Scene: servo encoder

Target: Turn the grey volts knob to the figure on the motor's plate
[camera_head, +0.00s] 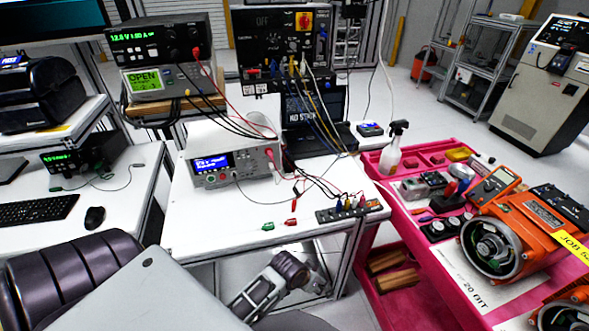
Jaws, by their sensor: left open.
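A black power supply (157,40) with green digits, reading roughly 12.0 V and 1.00 A, stands at the upper left with small knobs on its face. I cannot tell which knob is the grey volts knob. An orange motor (515,226) lies on the pink cart at the right. A plate (545,213) is on its side, too small to read. My left gripper (318,268) is low in the middle, below the front edge of the white bench, open and apart from the power supply and the motor. My right gripper is not in view.
The white bench (190,235) holds a bench instrument (228,160), loose clips and a terminal strip (348,209). A meter reading OPEN (147,80) sits under the power supply. Leads hang in front. Another supply (78,158) is at left. The pink cart (395,215) is crowded.

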